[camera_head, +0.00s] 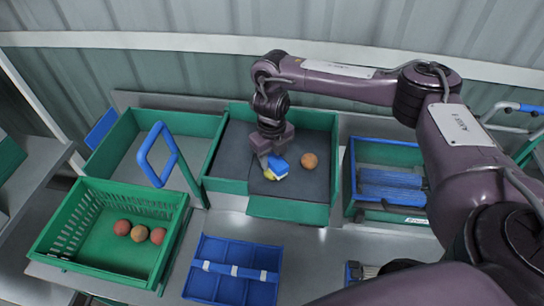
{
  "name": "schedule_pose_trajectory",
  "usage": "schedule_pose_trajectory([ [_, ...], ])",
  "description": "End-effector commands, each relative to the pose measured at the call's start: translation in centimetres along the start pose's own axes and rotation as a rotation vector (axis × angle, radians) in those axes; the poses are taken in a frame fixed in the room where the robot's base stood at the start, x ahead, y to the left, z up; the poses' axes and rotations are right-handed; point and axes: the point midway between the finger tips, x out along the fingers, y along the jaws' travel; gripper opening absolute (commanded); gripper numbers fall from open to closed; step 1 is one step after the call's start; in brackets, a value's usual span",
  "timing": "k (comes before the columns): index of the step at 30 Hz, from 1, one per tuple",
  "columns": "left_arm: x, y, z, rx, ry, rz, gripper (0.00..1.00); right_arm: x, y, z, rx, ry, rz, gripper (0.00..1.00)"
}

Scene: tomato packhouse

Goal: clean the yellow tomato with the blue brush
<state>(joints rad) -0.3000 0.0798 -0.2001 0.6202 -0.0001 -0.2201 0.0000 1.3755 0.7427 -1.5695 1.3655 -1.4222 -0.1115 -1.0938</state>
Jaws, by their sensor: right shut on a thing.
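My right gripper (270,157) reaches down into the green tray with the dark floor and is shut on the blue brush (279,164). The brush has a blue top and a pale lower edge. My left gripper is not in view.
An orange tomato (309,160) lies right of the brush in the dark-floored tray (290,208). A green crate (100,272) at left holds three reddish tomatoes (140,233). A blue divided tray (233,272) stands in front. A blue-rimmed bin (385,152) stands at right.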

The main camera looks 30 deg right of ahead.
Motion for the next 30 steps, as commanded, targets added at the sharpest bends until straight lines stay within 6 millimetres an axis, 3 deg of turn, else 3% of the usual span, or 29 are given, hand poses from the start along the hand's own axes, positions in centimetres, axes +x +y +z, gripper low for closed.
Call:
schedule_pose_trajectory([
  [14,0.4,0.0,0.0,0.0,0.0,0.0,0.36,0.5,0.0,0.1,0.0,-0.001,0.0,0.11],
  [30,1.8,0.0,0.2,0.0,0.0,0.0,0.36,0.5,0.0,2.1,0.0,-0.001,0.0,0.11],
])
